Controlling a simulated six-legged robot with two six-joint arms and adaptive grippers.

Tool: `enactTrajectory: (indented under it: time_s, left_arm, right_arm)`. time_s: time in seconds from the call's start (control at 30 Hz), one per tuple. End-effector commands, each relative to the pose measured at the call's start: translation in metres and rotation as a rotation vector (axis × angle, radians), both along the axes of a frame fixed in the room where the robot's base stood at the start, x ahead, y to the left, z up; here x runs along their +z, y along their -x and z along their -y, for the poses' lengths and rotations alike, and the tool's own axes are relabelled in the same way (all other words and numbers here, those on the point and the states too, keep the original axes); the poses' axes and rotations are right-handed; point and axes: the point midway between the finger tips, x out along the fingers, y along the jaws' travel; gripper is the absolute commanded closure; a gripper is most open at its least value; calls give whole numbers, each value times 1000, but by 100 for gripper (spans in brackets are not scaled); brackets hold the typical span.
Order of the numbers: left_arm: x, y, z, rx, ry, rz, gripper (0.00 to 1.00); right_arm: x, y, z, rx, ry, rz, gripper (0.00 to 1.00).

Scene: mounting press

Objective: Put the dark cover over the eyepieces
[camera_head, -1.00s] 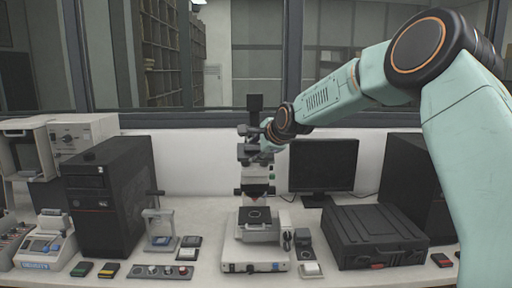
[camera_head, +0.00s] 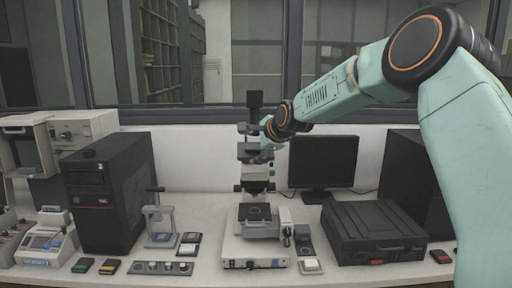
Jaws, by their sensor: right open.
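The microscope (camera_head: 253,248) stands at the middle of the bench, with a white base, a dark stage and a dark block on top. Its eyepieces are near the dark parts of its upper body, too small and partly hidden to make out. I cannot tell a separate dark cover from these dark parts. My right gripper (camera_head: 264,152) is at the upper body of the microscope, open and small in the view. Whether it touches anything is unclear. My left gripper is not in view.
A black computer tower (camera_head: 107,195) stands left, with small devices before it. A monitor (camera_head: 323,165) stands behind and right, and a black case (camera_head: 373,233) lies at the right. A button panel (camera_head: 160,268) is at the front edge. Little bench is clear beside the microscope.

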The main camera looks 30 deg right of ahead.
Motion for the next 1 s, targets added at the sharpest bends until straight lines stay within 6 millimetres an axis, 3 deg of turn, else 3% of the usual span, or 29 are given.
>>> enactTrajectory:
  time_s: [0.27,1.0]
  left_arm:
    - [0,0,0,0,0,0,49]
    - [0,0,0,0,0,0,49]
  right_arm:
    - [3,5,0,0,-2,-1,27]
    - [28,42,-3,1,-2,2,27]
